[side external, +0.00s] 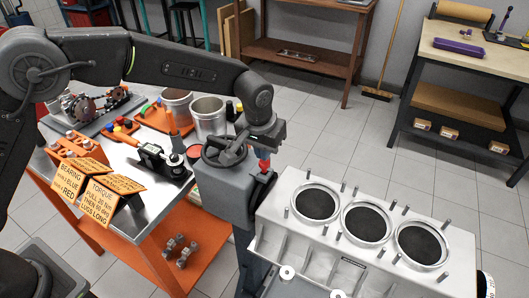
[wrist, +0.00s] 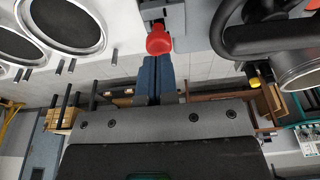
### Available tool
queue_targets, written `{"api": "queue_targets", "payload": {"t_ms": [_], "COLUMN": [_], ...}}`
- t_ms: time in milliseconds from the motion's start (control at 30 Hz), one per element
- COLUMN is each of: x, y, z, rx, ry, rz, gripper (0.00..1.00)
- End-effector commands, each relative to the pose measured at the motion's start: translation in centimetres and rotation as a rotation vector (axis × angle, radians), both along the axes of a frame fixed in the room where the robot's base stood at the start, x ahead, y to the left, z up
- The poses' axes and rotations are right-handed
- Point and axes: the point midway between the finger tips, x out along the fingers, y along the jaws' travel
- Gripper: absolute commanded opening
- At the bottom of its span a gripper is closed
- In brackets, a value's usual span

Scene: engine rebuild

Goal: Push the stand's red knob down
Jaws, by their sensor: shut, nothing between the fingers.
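The red knob (side external: 264,164) sits at the right side of the grey stand (side external: 222,196), close to the engine block. In the wrist view the round red knob (wrist: 159,41) is right at the tips of my gripper (wrist: 157,58). My gripper's two blue-grey fingers are closed together with nothing between them. In the side view my gripper (side external: 265,152) is just above the knob, partly hidden by the wrist. I cannot tell whether the fingertips touch the knob.
The engine block (side external: 440,205) with three open bores and upright studs stands right of the knob. The stand's black handwheel (side external: 225,152) is close on the left.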

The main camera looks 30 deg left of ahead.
Motion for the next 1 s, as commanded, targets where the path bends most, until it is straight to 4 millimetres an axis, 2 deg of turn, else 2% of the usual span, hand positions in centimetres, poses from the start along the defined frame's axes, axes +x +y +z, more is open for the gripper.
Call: {"api": "queue_targets", "payload": {"t_ms": [233, 1000], "x": [0.1, 0.1], "y": [0.0, 0.0], "z": [0.6, 5.8], "rx": [-0.001, -0.001], "ry": [-0.003, -0.003], "rz": [0.000, 0.000], "gripper": [0.00, 0.00]}}
